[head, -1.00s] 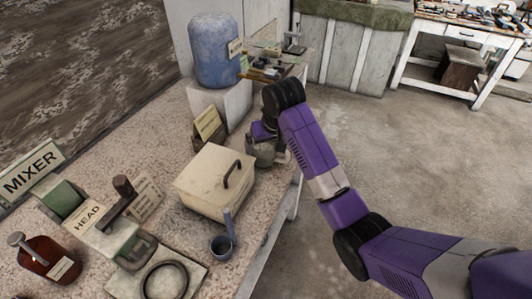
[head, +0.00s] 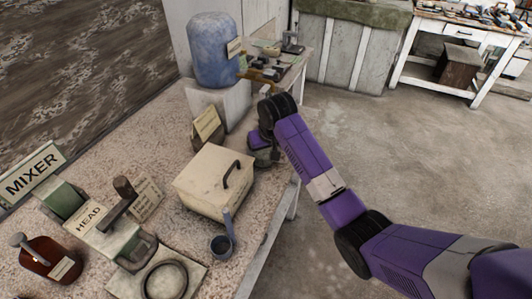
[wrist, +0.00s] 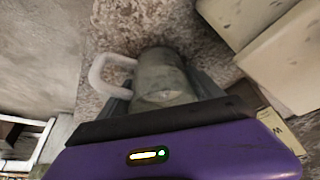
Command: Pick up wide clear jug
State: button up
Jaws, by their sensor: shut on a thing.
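The wide clear jug (wrist: 160,78) is a greyish see-through vessel with a pale loop handle on its left in the wrist view. My gripper (wrist: 165,95) is shut on the jug's body, with a dark finger on each side. In the head view the jug (head: 266,157) is mostly hidden behind my wrist, near the right edge of the speckled bench. I cannot tell whether its base touches the bench. The gripper (head: 262,142) is largely hidden there too.
A label card (head: 207,124) and a large blue container (head: 215,50) stand behind. The bench's right edge is near; open floor (head: 400,160) lies beyond.

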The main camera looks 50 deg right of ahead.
jog(key=c, duration=0.5)
jog(key=shift+r, duration=0.15)
jog(key=shift+r+p, duration=1.35)
jog(key=shift+r, duration=8.55)
jog(key=shift+s, duration=0.1)
